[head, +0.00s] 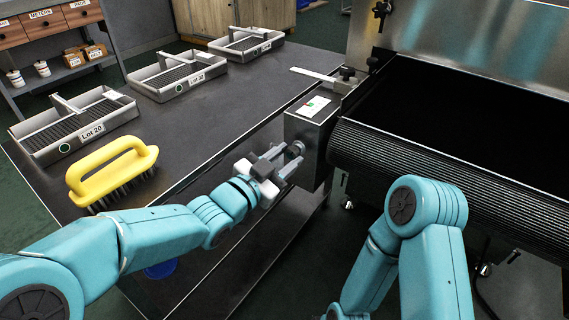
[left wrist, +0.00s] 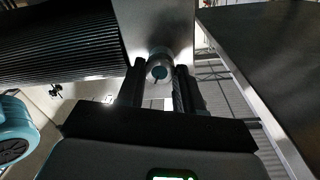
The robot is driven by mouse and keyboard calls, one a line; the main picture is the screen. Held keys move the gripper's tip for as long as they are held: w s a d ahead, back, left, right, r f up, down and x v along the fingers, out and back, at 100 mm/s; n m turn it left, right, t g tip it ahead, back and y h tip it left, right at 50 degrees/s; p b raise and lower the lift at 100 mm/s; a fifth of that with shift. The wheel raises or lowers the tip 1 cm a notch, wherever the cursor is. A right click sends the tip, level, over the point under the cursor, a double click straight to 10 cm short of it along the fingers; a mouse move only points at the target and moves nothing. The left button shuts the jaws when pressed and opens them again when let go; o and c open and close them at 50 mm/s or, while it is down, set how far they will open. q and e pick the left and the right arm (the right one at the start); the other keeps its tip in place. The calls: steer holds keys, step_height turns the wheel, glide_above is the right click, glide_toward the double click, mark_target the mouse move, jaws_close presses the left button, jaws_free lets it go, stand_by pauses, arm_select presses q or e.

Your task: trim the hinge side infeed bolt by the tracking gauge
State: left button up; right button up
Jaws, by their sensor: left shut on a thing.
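The infeed bolt (head: 296,148) has a round metal head at the end of a steel block beside the dryer's belt. My left gripper (head: 284,163) is at it, with its fingers on either side, shut on the bolt head. In the left wrist view the bolt head (left wrist: 159,66), with a dark mark on its face, sits between the tips of my left gripper (left wrist: 160,82). The tracking gauge (head: 314,106) looks like a white plate with green and red marks on top of the block; its reading is too small to tell. My right gripper is out of view below the frame.
The ribbed black belt (head: 430,165) lies right of the block. A dark table (head: 210,115) at left holds a yellow brush (head: 112,170) and several wire-bottomed trays, including one labelled Lot 20 (head: 75,148). A shelf with drawers (head: 55,28) stands behind.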

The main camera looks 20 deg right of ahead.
arm_select(q)
steer(key=o, duration=1)
steer(key=shift+o, duration=0.2)
steer(key=p+v, duration=0.2)
steer(key=v, duration=1.4)
steer(key=shift+s+p, duration=0.2)
steer(key=shift+p, duration=0.15)
steer(key=shift+a, duration=0.1)
